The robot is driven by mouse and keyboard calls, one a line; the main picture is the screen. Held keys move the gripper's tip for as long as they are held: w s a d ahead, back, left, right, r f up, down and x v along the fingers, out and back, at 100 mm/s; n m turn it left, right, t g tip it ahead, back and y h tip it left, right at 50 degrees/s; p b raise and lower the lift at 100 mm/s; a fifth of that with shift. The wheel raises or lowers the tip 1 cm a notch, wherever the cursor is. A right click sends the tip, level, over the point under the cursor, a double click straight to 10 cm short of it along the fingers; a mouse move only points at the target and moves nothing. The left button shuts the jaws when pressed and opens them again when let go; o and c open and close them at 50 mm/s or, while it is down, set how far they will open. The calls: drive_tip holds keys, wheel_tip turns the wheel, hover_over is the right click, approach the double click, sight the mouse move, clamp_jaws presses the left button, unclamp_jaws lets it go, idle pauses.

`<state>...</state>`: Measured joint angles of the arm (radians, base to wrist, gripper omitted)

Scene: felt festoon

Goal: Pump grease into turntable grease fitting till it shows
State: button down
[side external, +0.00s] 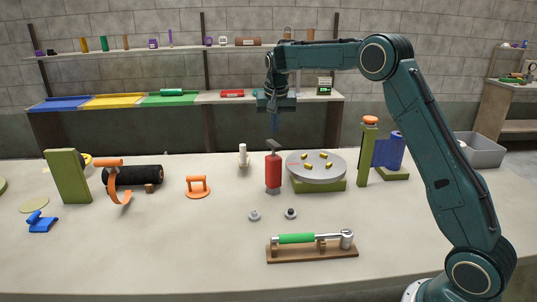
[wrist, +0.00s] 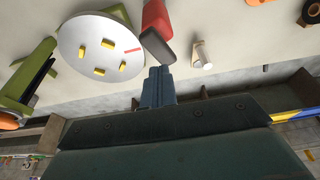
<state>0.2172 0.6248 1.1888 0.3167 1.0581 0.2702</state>
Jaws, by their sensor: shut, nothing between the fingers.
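The turntable (side external: 316,172) is a grey disc with several yellow pieces on it, on a green base. In the wrist view the disc (wrist: 84,52) also shows a short red mark near its rim. I cannot tell which part is the grease fitting, and no grease is discernible. A red upright cylinder (side external: 273,172) with a dark angled top, perhaps the grease pump, stands just left of the turntable; it shows in the wrist view too (wrist: 154,16). My gripper (side external: 275,127) is shut and empty, pointing down above the red cylinder, apart from it. Its fingers (wrist: 158,72) are together.
A small white cylinder (side external: 243,156) stands left of the red one. Two small knobs (side external: 254,216) (side external: 290,213) and a green-handled tool on a wooden board (side external: 312,247) are in front. A green post (side external: 367,155) with an orange top stands to the right.

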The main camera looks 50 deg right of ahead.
sight(275, 147)
drive_tip(key=v, duration=0.8)
idle(0.5)
drive_tip(key=shift+w+d+r, duration=0.1)
drive_tip(key=shift+r, duration=0.05)
idle(1.0)
drive_tip(key=shift+w+a+r, duration=0.1)
drive_tip(key=shift+a+r, duration=0.1)
drive_tip(key=shift+r, duration=0.8)
drive_tip(key=shift+d+f, duration=0.2)
drive_tip(key=shift+f, duration=0.05)
idle(0.4)
